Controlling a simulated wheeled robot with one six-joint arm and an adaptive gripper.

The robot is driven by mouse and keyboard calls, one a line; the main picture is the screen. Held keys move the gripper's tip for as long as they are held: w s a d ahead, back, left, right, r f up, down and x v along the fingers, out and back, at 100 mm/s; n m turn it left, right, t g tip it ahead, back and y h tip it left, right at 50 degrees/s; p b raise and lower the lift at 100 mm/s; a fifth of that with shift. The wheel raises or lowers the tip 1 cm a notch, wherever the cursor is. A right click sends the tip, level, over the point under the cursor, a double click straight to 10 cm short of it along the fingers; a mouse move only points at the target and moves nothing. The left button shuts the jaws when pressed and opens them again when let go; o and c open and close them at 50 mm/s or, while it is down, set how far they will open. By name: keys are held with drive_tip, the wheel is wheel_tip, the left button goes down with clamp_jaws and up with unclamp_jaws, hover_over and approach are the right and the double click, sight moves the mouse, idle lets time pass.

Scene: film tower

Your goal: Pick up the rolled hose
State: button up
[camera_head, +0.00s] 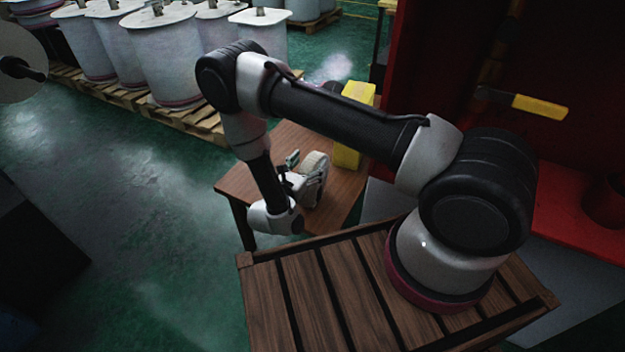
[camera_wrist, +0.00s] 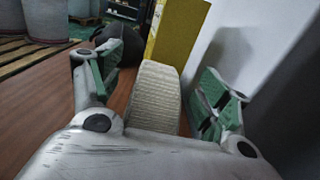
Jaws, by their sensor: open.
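The rolled hose (camera_wrist: 156,95) is a pale, ribbed roll standing on its edge on a brown wooden table (camera_head: 237,182). In the wrist view it lies between the two green-padded fingers of my gripper (camera_wrist: 158,88), with a gap on each side. My gripper is open, and its palm hides the lower part of the roll. In the head view the hose (camera_head: 316,163) shows just beyond my gripper (camera_head: 300,170), partly hidden by it.
A yellow box (camera_head: 355,125) stands on the table right behind the hose. A pale wall or panel (camera_wrist: 228,50) rises close to my right finger. A dark round object (camera_wrist: 122,75) sits behind my left finger.

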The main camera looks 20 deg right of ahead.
drive_tip(key=shift+w+d, duration=0.4)
drive_tip(key=shift+w, duration=0.05)
clamp_jaws()
drive_tip(key=shift+r, duration=0.2)
